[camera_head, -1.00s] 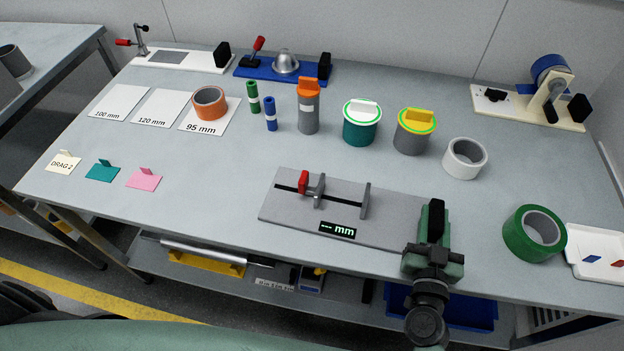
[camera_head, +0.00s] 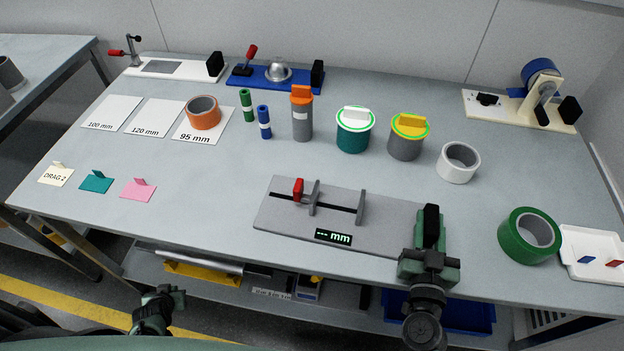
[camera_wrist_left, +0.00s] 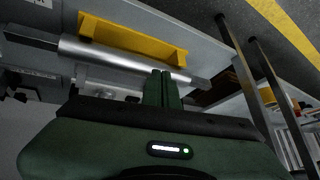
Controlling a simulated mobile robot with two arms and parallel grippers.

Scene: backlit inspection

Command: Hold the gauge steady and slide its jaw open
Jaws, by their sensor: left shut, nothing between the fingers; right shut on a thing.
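The gauge (camera_head: 385,235) is a grey plate near the table's front edge with a dark slot, two upright grey jaws, a red knob (camera_head: 298,188) on the left jaw and a display reading "--- mm" (camera_head: 333,237). The jaws stand apart along the slot. My right gripper (camera_head: 430,235) is shut on the black block (camera_head: 432,215) at the gauge's right end; its fingers partly hide the contact. My left gripper (camera_head: 172,293) is shut and empty, below the table's front edge, well left of the gauge. Its closed fingers show in the left wrist view (camera_wrist_left: 163,88).
Behind the gauge stand a grey canister (camera_head: 302,118), a teal pot (camera_head: 352,135) and a yellow-topped pot (camera_head: 407,140). Tape rolls, white (camera_head: 445,165) and green (camera_head: 508,240), stand right. The table left of the gauge is clear up to the pink card (camera_head: 138,192).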

